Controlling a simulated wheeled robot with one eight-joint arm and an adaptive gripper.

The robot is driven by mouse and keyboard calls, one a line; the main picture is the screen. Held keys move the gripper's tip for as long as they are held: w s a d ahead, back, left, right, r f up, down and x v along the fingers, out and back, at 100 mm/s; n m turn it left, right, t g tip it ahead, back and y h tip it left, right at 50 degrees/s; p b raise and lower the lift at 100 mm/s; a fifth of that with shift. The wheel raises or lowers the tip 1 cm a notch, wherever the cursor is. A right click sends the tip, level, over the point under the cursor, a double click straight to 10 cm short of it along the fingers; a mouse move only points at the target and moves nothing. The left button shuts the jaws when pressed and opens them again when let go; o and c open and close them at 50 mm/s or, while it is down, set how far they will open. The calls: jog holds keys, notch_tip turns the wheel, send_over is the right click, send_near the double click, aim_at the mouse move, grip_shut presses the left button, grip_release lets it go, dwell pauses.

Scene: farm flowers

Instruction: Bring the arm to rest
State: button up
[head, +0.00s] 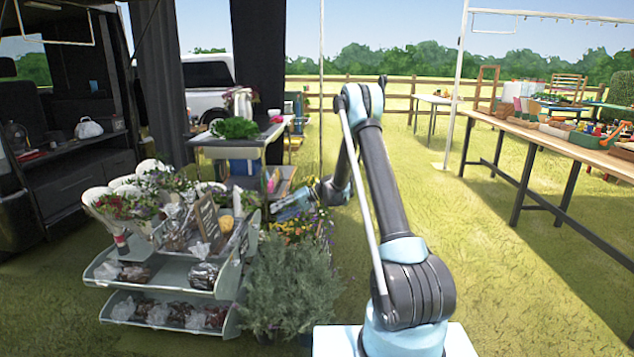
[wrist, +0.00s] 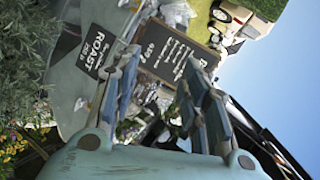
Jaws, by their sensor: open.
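My arm (head: 385,180) rises from the base at the front, bends at a high elbow and reaches down to the left. My gripper (head: 292,207) is beside the right end of the flower stand, over the plants there. In the wrist view my gripper (wrist: 160,68) is open, its two fingers apart, with signs and wrapped goods seen behind the gap. I see nothing held. In the head view its fingertips are too small to make out clearly.
The flower stand (head: 170,283) holds bouquets, bagged goods and chalkboard signs (head: 207,220). Bushy plants (head: 290,285) stand beside it. A small table (head: 240,140) is behind, and a long table (head: 560,138) with goods stands at right. Grass (head: 480,250) between is clear.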

jog(key=s+d+r+m+t+h, duration=0.25)
jog(key=s+d+r+h, duration=0.35)
jog(key=s+d+r, duration=1.15)
jog(key=s+d+f+h, duration=0.2)
jog(key=s+d, duration=0.3)
jog(key=s, duration=0.5)
jog(key=s+d+f+m+t+h, duration=0.1)
jog(key=s+d+f+h, duration=0.1)
jog(key=s+d, duration=0.4)
jog(key=s+d+f+t+h, duration=0.1)
jog(key=s+d, duration=0.5)
jog(key=s, duration=0.9)
notch_tip(320, 180, down, 2)
jog(key=shift+h, duration=0.8)
jog(key=shift+d+m, duration=0.1)
jog(key=shift+m, duration=0.15)
